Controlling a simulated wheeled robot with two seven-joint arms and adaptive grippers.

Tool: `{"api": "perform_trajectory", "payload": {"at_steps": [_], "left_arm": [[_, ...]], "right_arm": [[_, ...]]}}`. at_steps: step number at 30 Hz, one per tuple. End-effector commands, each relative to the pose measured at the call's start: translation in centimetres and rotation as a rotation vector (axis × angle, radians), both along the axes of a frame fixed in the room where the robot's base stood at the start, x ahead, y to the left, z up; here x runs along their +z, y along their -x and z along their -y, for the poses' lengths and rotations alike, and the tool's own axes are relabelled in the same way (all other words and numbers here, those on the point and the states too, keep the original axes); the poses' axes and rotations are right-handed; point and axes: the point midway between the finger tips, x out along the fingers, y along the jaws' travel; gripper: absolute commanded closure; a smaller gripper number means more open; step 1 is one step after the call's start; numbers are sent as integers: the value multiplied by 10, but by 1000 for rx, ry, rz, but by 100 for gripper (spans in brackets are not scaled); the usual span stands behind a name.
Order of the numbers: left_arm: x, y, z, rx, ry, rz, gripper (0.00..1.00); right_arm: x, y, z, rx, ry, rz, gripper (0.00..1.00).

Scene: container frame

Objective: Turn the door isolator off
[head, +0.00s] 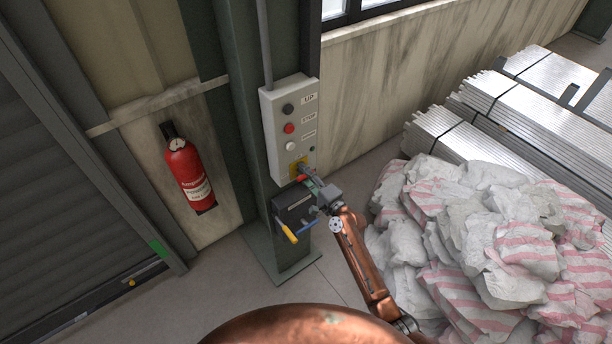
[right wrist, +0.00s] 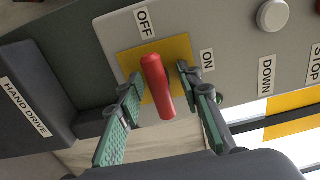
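The door isolator has a red handle (right wrist: 157,86) on a yellow plate (right wrist: 182,48), with an OFF label (right wrist: 145,22) and an ON label (right wrist: 207,60) beside the plate. In the head view the yellow plate (head: 298,166) is at the bottom of the grey control box (head: 286,135). My right gripper (head: 314,184) is at the isolator; in the wrist view its green-padded fingers (right wrist: 156,86) are apart, one on each side of the red handle. The right finger is close to the handle; I cannot tell whether it touches. My left gripper is not in view.
A dark hand drive box (head: 293,207) with a yellow-ended lever (head: 289,234) is just below the control box. A fire extinguisher (head: 188,172) hangs to the left. Bags (head: 490,230) are piled at the right, with metal sheets (head: 530,110) behind.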

Motion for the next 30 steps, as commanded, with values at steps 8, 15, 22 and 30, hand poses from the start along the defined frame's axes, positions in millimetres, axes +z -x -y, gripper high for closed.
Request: {"api": "perform_trajectory", "payload": {"at_steps": [8, 15, 22, 30], "left_arm": [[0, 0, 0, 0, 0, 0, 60], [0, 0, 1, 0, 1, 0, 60], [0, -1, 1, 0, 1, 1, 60], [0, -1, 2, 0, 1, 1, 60]], "right_arm": [[-2, 27, 21, -2, 1, -1, 67], [-2, 68, 50, -2, 3, -2, 67], [-1, 92, 67, 0, 1, -1, 67], [0, 98, 71, 0, 1, -1, 67]]}}
